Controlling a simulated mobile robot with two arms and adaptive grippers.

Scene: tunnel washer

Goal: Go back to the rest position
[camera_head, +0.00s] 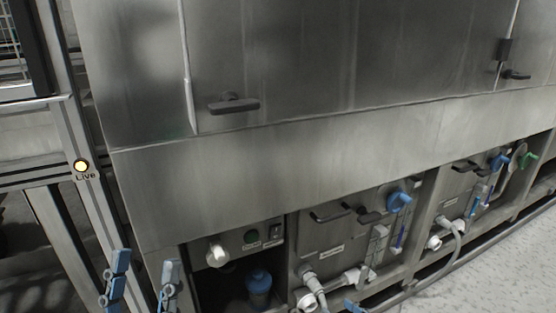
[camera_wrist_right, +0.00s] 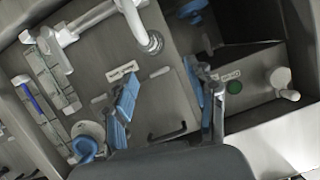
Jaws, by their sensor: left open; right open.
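My left gripper (camera_head: 142,283) shows at the lower left of the head view. Its two blue fingers are apart with nothing between them, in front of the washer's lower left corner. My right gripper (camera_wrist_right: 165,95) shows in the right wrist view, with its blue fingers spread and empty. It faces the washer's lower panel (camera_wrist_right: 165,110), with a dark handle and white pipe around it. A small blue piece at the bottom edge of the head view is too cut off to identify. The steel tunnel washer (camera_head: 290,160) fills most of the head view.
A control box (camera_head: 245,242) has a white knob and green button. Blue valve handles (camera_head: 399,200) and white pipes (camera_head: 312,285) stick out along the lower front. A metal frame (camera_head: 75,130) with a lit lamp stands at left. Pale floor (camera_head: 500,275) is clear at lower right.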

